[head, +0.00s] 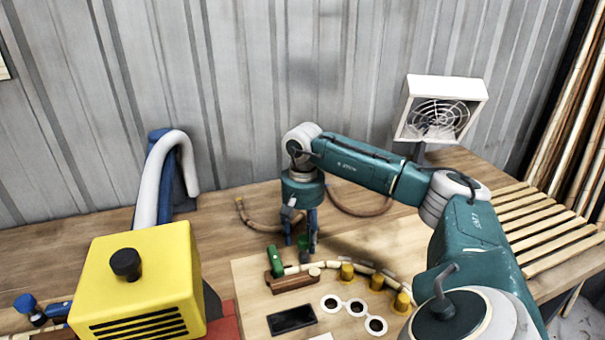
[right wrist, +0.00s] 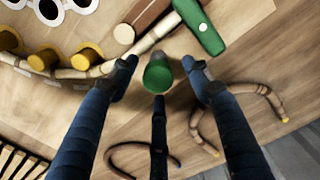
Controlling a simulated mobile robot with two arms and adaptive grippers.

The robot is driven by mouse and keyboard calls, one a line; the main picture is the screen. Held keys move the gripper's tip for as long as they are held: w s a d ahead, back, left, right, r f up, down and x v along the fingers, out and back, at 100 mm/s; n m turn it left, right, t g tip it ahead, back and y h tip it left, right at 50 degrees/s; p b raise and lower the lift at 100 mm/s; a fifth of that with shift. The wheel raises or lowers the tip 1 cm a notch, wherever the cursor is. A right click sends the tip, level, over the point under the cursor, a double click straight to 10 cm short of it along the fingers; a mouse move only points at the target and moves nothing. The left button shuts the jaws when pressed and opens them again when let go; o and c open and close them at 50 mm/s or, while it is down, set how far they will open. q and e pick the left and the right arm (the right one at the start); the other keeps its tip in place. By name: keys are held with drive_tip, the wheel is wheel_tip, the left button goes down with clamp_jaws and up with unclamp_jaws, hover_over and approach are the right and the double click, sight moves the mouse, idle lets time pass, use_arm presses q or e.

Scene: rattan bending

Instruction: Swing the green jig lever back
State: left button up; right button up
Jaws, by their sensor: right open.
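The green jig lever (right wrist: 158,76) shows in the right wrist view as a round green grip seen end-on; in the head view its green (head: 306,243) is partly hidden behind my fingers. My right gripper (head: 301,243) points down over the jig board (head: 252,302). Its three dark blue fingers are open around the grip, two at the sides and one below it in the right wrist view; I cannot tell whether any finger touches it. A separate green block (head: 276,260) lies beside a brown wooden block (head: 292,284). My left gripper is not in view.
A bent rattan cane (head: 358,263) runs along several yellow pegs (head: 347,271). A yellow machine (head: 140,280) stands left, a white fan (head: 440,108) back right. Bent canes (head: 360,210) lie behind.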

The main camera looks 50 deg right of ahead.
wheel_tip(320, 180, up, 11)
drive_tip(key=shift+r, duration=0.2)
drive_tip(key=shift+w+a, duration=0.1)
idle(0.5)
